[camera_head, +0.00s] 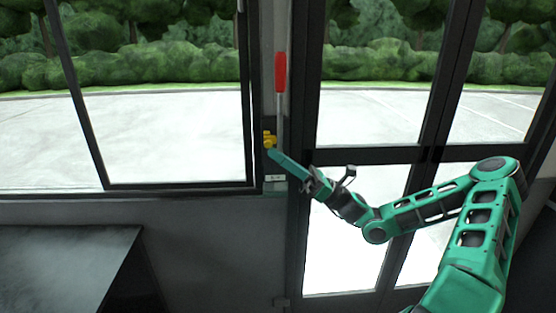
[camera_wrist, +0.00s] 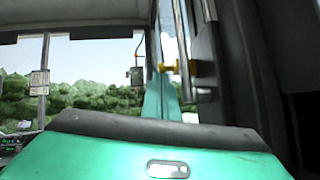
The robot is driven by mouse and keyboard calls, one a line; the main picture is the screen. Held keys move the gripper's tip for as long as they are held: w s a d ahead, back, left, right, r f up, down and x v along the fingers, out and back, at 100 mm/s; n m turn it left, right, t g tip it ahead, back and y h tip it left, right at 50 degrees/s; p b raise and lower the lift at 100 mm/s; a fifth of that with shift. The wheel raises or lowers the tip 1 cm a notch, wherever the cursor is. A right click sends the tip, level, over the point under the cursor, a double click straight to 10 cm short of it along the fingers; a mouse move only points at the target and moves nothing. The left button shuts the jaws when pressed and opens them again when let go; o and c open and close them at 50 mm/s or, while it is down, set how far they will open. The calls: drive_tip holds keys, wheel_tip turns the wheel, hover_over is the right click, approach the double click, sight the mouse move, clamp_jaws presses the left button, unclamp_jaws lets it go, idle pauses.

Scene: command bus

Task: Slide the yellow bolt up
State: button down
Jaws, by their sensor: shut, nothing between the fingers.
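The yellow bolt (camera_head: 269,140) is small and sits on the dark post between the side window and the door. In the wrist view the yellow bolt (camera_wrist: 185,67) shows just beyond my fingertips, to their upper right. My gripper (camera_head: 272,154) is shut with nothing between its fingers. Its green fingers point up and left, with the tips just below the bolt. In the wrist view my gripper (camera_wrist: 162,84) reaches up towards the bolt. I cannot tell whether the tips touch it.
A red handle (camera_head: 280,72) on a grey vertical rod stands above and right of the bolt. A glass folding door (camera_head: 366,156) with dark frames is to the right. A dark flat surface (camera_head: 65,255) is at lower left. A small light box (camera_head: 275,178) sits below the bolt.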

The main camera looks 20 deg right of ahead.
drive_tip(key=a+f+v, duration=0.1)
drive_tip(key=f+v, duration=0.1)
drive_tip(key=v, duration=1)
drive_tip(key=shift+f, duration=0.35)
drive_tip(key=s+a+f+n+g+h, duration=0.45)
drive_tip(key=a+f+n+g, duration=0.25)
drive_tip(key=a+f+g, duration=0.25)
drive_tip(key=s+d+f+n+g+h, duration=0.1)
drive_tip(key=s+f+n+g+h, duration=0.35)
drive_tip(key=s+f+h, duration=0.2)
drive_tip(key=s+d+r+n+h, duration=0.2)
drive_tip(key=s+d+n+h, duration=0.35)
drive_tip(key=d, duration=0.35)
drive_tip(key=s+d+r+n+t+h, duration=0.2)
drive_tip(key=s+d+r+h, duration=0.3)
drive_tip(key=s+r, duration=0.5)
wheel_tip(320, 180, up, 3)
drive_tip(key=shift+s+d+r+n, duration=0.25)
drive_tip(key=shift+s+d+n, duration=0.15)
drive_tip(key=shift+d, duration=0.8)
